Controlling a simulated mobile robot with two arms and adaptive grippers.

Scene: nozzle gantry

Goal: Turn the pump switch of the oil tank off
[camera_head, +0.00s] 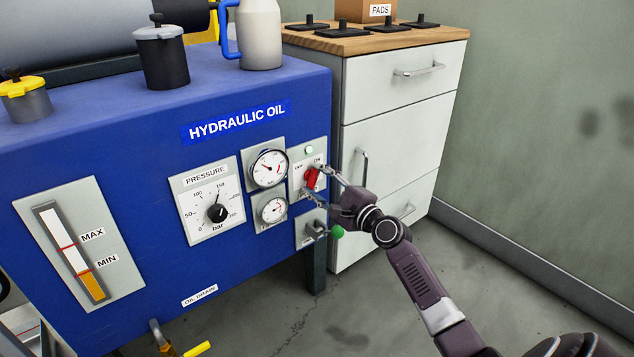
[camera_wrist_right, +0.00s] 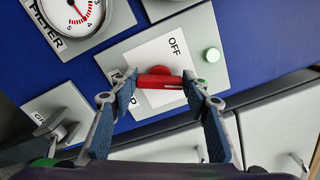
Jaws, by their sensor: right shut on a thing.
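The blue hydraulic oil tank (camera_head: 130,170) stands at the left of the head view. Its red pump switch (camera_head: 312,177) sits on a light plate at the right end of the front face. In the right wrist view, the red switch handle (camera_wrist_right: 160,82) lies across between the blue fingers of my right gripper (camera_wrist_right: 158,88). The right gripper (camera_head: 315,183) is shut on the handle. An OFF label (camera_wrist_right: 175,46) shows beside it; the other label is partly covered by a finger. A green lamp (camera_wrist_right: 212,55) glows on the plate. My left gripper is not in view.
Left of the switch are two round gauges (camera_head: 269,168) and a pressure dial (camera_head: 217,212). Below it is a lever with a green knob (camera_head: 337,231), close under my right gripper. A white drawer cabinet (camera_head: 400,110) stands to the right. The floor in front is open.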

